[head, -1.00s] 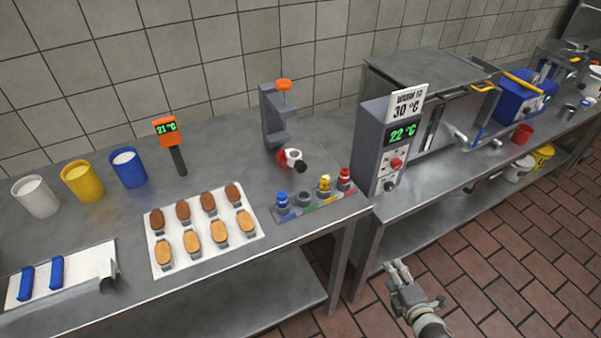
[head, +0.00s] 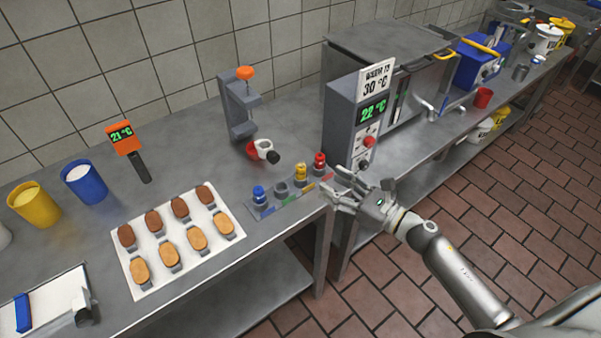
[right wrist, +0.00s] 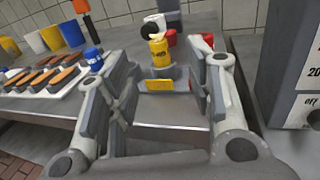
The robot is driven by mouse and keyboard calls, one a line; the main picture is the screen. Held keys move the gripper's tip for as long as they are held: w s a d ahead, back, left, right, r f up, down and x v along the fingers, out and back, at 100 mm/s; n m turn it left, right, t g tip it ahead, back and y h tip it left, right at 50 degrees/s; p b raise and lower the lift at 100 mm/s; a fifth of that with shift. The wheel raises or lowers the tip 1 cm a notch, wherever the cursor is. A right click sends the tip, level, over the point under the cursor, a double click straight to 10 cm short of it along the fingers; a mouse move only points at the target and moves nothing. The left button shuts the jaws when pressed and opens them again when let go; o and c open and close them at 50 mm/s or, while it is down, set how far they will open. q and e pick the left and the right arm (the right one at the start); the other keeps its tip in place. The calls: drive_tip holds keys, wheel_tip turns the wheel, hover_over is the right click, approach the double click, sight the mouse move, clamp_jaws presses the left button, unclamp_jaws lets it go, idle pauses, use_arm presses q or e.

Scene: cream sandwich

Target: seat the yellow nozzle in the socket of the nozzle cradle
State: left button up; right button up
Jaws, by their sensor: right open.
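The yellow nozzle (head: 301,173) stands in the row of the nozzle cradle (head: 262,211), between an empty grey socket (head: 281,188) and the red nozzle (head: 319,162). I cannot tell how deep it sits. The blue nozzle (head: 259,194) is at the cradle's left end. In the right wrist view the yellow nozzle (right wrist: 159,54) looks upright, above a yellow label plate (right wrist: 159,85). My right gripper (head: 336,186) is open and empty at the table's front right edge, its fingers pointing towards the cradle, apart from the nozzle. My left gripper is not in view.
A grey machine reading 22 °C (head: 357,120) stands close right of the cradle. A clamp stand (head: 238,110) and a red-white holder (head: 262,148) are behind it. A white tray of biscuits (head: 147,285) lies to the left. Bare steel lies between tray and cradle.

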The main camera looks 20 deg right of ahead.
sight(301, 166)
drive_tip(key=p+x, duration=0.1)
drive_tip(key=x, duration=0.4)
drive_tip(key=shift+w+a, duration=0.15)
drive_tip(key=p+x, duration=0.2)
drive_tip(key=x, duration=0.2)
drive_tip(key=shift+w+a+p, duration=0.2)
drive_tip(key=shift+a+p, duration=0.1)
drive_tip(key=shift+p, duration=0.05)
drive_tip(key=shift+w+a+f, duration=0.1)
drive_tip(key=shift+w+a, duration=0.1)
drive_tip(key=shift+w, duration=0.1)
drive_tip(key=c, duration=0.9)
drive_tip(key=shift+c, duration=0.6)
drive_tip(key=shift+d, duration=0.1)
